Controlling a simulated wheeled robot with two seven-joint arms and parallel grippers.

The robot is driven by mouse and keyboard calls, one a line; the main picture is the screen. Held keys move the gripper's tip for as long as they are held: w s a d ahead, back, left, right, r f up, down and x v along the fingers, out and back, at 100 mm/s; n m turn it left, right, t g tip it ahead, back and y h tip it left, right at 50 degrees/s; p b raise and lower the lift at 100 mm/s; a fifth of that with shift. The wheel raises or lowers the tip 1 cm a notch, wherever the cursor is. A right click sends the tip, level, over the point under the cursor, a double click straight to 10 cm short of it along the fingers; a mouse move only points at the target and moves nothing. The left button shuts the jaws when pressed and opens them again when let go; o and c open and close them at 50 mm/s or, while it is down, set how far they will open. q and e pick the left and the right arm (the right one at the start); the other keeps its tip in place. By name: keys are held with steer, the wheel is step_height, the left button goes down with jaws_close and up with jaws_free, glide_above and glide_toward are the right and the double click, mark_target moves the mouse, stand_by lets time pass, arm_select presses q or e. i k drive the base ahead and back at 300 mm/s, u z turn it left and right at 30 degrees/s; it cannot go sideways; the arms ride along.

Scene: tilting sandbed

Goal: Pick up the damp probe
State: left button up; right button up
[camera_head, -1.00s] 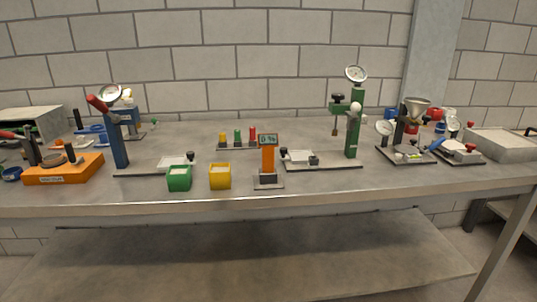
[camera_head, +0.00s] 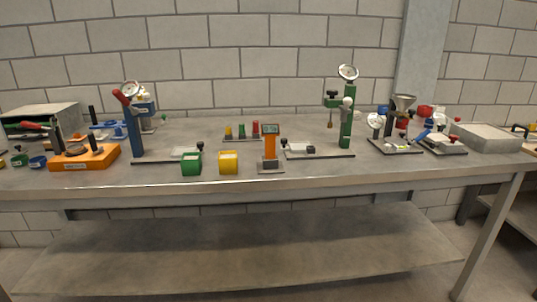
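The damp probe appears to be the upright orange device (camera_head: 270,143) near the front edge of the bench, in the middle of the head view. It has a small dark-framed display at its top and stands in a grey base (camera_head: 270,167). Its lower end is hidden in the base. Neither of my grippers is in view.
A green box (camera_head: 191,164) and a yellow box (camera_head: 228,163) stand left of the probe. Behind it is a rack with yellow, green and red pieces (camera_head: 241,132). Blue (camera_head: 134,129) and green (camera_head: 346,124) gauge stands flank these. The bench front (camera_head: 330,178) is clear.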

mark_target(270, 131)
steer(key=u, duration=0.05)
steer(key=k, duration=0.7)
steer(key=z, duration=1)
steer(key=i, duration=1.7)
steer(key=u, duration=0.8)
